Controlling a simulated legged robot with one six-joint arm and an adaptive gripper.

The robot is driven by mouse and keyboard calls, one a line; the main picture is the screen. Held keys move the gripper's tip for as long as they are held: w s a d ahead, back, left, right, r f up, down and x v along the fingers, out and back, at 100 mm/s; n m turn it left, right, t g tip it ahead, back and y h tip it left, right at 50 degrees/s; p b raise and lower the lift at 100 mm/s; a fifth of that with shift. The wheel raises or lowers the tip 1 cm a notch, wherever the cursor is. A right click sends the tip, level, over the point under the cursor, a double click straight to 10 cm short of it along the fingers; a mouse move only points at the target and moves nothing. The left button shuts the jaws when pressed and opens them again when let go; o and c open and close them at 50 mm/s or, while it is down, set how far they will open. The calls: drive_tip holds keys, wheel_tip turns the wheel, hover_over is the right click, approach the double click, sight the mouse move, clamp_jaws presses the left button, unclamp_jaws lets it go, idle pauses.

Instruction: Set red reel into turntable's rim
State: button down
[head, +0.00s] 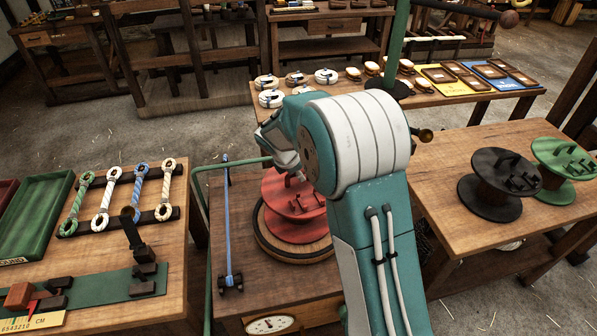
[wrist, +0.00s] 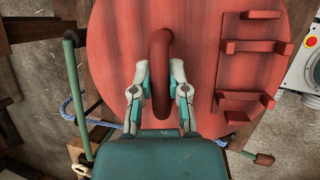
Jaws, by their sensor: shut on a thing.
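The red reel (head: 300,207) is at the dark round turntable (head: 290,253) on the middle bench, within its rim as seen from the head view. Whether it is fully seated I cannot tell. In the wrist view the reel's red top face (wrist: 120,60) fills the middle, with a raised loop handle (wrist: 160,75). My gripper (wrist: 160,85) is shut on that handle, one finger on each side. In the head view my arm hides the gripper's fingertips and the reel's right side.
A black reel (head: 498,185) and a green reel (head: 567,157) stand on the right table. A blue rope (head: 227,220) runs along a stand left of the turntable. A green tray (head: 38,215) and rope pieces (head: 104,208) lie on the left table. A dial (head: 270,324) is on the bench front.

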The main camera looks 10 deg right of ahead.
drive_tip(key=shift+f, duration=0.1)
idle(0.4)
drive_tip(key=c, duration=0.5)
unclamp_jaws()
drive_tip(key=shift+c, duration=0.2)
drive_tip(key=shift+f, duration=0.1)
drive_tip(key=shift+r, duration=3.6)
drive_tip(key=v, duration=1.1)
drive_tip(key=shift+a+r, duration=0.2)
drive_tip(key=shift+r, duration=0.2)
drive_tip(key=shift+s, duration=0.15)
